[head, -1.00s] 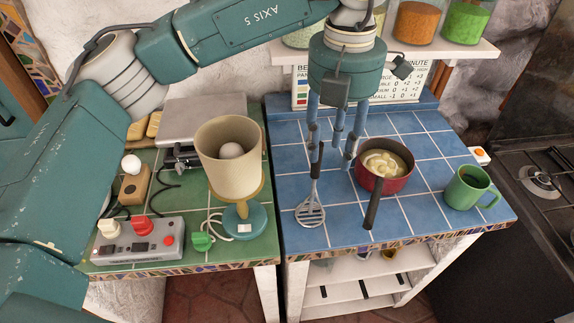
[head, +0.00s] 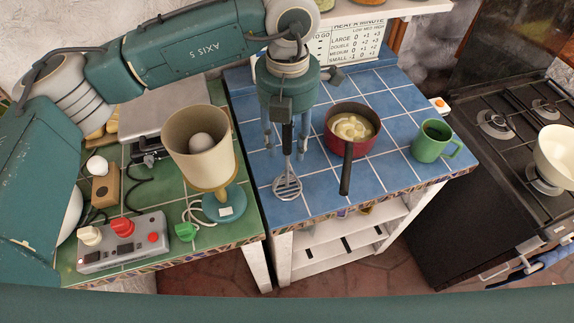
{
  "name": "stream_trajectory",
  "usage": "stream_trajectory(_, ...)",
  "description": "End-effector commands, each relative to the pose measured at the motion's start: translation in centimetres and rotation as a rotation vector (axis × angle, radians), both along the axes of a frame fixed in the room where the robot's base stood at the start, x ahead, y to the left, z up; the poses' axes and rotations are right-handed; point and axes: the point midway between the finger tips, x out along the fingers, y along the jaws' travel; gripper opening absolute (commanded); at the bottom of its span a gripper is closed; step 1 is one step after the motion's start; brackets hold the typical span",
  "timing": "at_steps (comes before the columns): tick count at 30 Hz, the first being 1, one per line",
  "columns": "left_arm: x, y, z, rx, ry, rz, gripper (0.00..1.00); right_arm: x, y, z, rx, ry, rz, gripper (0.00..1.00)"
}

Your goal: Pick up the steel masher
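The steel masher (head: 287,186) is on the blue tiled counter, with its slotted steel head toward the front edge and its black handle pointing to the back. My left gripper (head: 287,146) hangs over the handle, pointing down. Its blue-grey fingers are spread, one to the left of the handle and others to the right, with a visible gap on each side. The upper end of the handle is partly hidden by the gripper body. I cannot tell whether any finger touches it. My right gripper is not in view.
A red saucepan (head: 367,145) with pale food stands right of the masher, its dark handle pointing forward. A green mug (head: 432,141) is farther right. A beige-cupped appliance (head: 197,150) and a grey control box (head: 121,243) stand on the green counter. A stove (head: 497,165) is at right.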

Motion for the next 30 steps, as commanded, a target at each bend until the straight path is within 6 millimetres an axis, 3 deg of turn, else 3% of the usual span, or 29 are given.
stream_trajectory(1,-0.1,0.0,-0.4,0.000,0.004,0.000,0.38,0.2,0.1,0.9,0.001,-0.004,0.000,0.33)
stream_trajectory(6,0.0,0.0,-2.1,-0.003,0.000,0.000,0.38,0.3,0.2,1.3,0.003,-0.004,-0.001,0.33)
stream_trajectory(12,0.0,0.0,-2.3,-0.003,-0.002,0.000,0.38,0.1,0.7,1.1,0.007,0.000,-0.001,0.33)
stream_trajectory(13,0.0,0.0,-2.3,-0.002,-0.001,0.000,0.36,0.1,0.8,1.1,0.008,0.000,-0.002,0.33)
stream_trajectory(18,0.0,0.0,-2.3,-0.002,-0.001,0.000,0.02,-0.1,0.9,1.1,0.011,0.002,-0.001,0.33)
stream_trajectory(30,0.1,0.0,-2.0,-0.003,-0.002,0.000,0.00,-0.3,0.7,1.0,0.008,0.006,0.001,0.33)
